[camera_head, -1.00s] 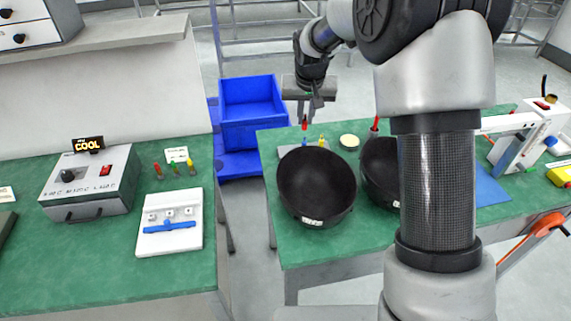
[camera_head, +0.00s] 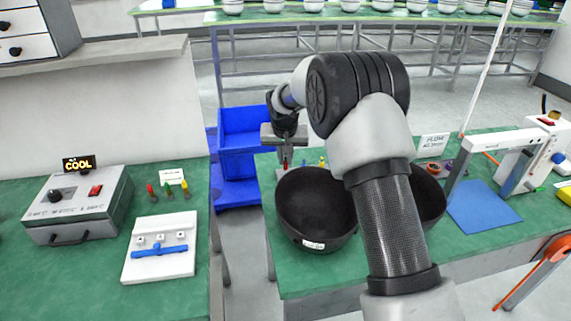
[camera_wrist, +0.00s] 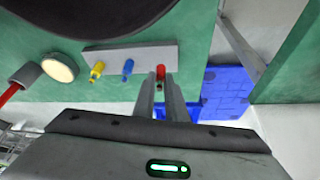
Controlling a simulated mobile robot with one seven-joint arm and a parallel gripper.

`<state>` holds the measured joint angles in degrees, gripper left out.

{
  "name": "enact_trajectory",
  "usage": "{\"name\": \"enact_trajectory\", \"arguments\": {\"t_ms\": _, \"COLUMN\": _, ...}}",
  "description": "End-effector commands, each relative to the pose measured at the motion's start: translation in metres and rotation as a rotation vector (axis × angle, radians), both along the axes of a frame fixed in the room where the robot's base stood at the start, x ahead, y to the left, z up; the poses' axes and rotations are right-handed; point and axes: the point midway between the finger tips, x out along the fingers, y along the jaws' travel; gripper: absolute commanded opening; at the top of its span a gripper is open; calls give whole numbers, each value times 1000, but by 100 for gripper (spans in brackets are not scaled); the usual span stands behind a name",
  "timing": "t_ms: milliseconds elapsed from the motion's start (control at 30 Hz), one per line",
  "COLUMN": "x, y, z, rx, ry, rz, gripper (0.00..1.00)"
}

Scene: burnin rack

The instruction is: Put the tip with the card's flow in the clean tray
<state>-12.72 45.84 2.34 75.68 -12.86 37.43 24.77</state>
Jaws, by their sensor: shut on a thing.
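My gripper (camera_head: 285,160) is over the back left corner of the right-hand bench. In the wrist view its fingers (camera_wrist: 163,90) are closed around a small red tip (camera_wrist: 160,72). The red tip is at the right end of a grey block (camera_wrist: 120,56); I cannot tell whether it is still seated there. A blue tip (camera_wrist: 128,66) and a yellow tip (camera_wrist: 97,70) stand along the same block. A white card (camera_head: 434,141) at the back of the bench seems to begin with "FLOW"; the rest is unclear. I cannot identify the clean tray.
A black bowl (camera_head: 316,205) stands just in front of my gripper, and another (camera_head: 432,195) is partly behind my arm. A blue bin (camera_head: 240,160) stands in the gap between benches. The left bench holds a grey box (camera_head: 78,208) with a "COOL" display.

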Motion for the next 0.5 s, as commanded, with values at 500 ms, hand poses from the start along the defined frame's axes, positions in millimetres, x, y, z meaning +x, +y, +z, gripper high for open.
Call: {"name": "enact_trajectory", "arguments": {"t_ms": 500, "x": 0, "y": 0, "z": -20, "rx": 0, "ry": -1, "rz": -1, "gripper": 15}}
